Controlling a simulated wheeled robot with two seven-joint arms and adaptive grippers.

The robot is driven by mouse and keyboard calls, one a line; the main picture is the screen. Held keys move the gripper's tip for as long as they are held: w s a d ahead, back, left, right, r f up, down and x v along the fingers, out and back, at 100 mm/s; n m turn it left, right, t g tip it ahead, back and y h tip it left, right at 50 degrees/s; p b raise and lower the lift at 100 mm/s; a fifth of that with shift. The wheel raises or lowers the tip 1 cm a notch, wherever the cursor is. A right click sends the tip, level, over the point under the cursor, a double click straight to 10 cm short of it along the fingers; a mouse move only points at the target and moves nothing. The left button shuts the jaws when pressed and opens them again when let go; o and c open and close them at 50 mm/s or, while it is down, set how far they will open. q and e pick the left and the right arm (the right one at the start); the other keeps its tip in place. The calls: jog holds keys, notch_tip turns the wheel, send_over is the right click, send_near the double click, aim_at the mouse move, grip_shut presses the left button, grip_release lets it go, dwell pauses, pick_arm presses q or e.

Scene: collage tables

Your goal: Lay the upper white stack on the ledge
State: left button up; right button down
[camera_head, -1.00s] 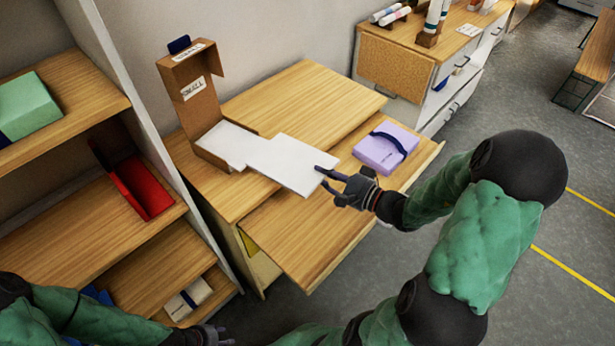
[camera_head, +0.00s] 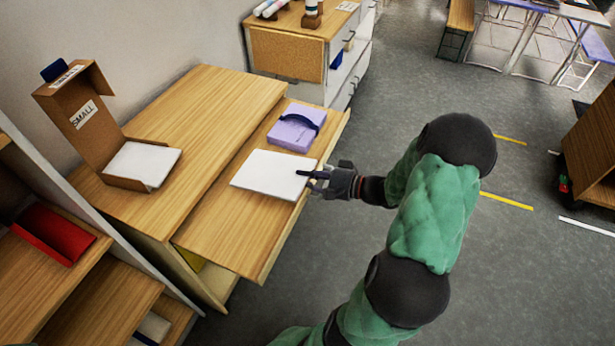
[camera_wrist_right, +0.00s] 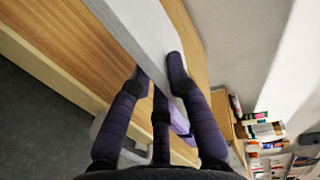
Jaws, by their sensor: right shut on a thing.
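The upper white stack (camera_head: 270,174) is a flat white block over the pull-out ledge (camera_head: 225,235) of the wooden desk. Whether it touches the ledge I cannot tell for certain. My right gripper (camera_head: 318,177) is shut on its right edge. In the right wrist view the stack (camera_wrist_right: 150,25) runs between the fingers of my right gripper (camera_wrist_right: 160,78). Another white stack (camera_head: 145,162) lies in the open cardboard box marked SMALL (camera_head: 85,115) on the desk top. My left gripper is out of view.
A lilac box with a dark strap (camera_head: 296,127) lies on the ledge behind the held stack. The front left of the ledge is bare. A shelf with a red tray (camera_head: 55,236) stands at left, and a cabinet (camera_head: 300,50) stands behind.

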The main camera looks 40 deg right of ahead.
jog(key=shift+w+a+f+b, duration=0.3)
jog(key=shift+w+f+b, duration=0.4)
jog(key=shift+f, duration=0.25)
jog(key=shift+w+a+f+b, duration=0.35)
jog(key=shift+w+f+b, duration=0.1)
jog(key=shift+w+f, duration=0.4)
jog(key=shift+w+a+f+b, duration=0.3)
jog(key=shift+w+f+b, duration=0.35)
jog(key=shift+f, duration=0.4)
jog(key=shift+w+a+f+b, duration=0.15)
jog(key=shift+w+f+b, duration=0.2)
jog(key=shift+f+b, duration=0.4)
jog(key=shift+w+a+f+b, duration=0.1)
jog(key=shift+w+f+b, duration=0.3)
jog(key=shift+f+b, duration=0.3)
jog(key=shift+w+a+f+b, duration=0.15)
jog(key=shift+w+f+b, duration=0.2)
jog(key=shift+f+b, duration=0.35)
jog(key=c, duration=0.6)
grip_release()
jog(key=shift+a+f, duration=0.1)
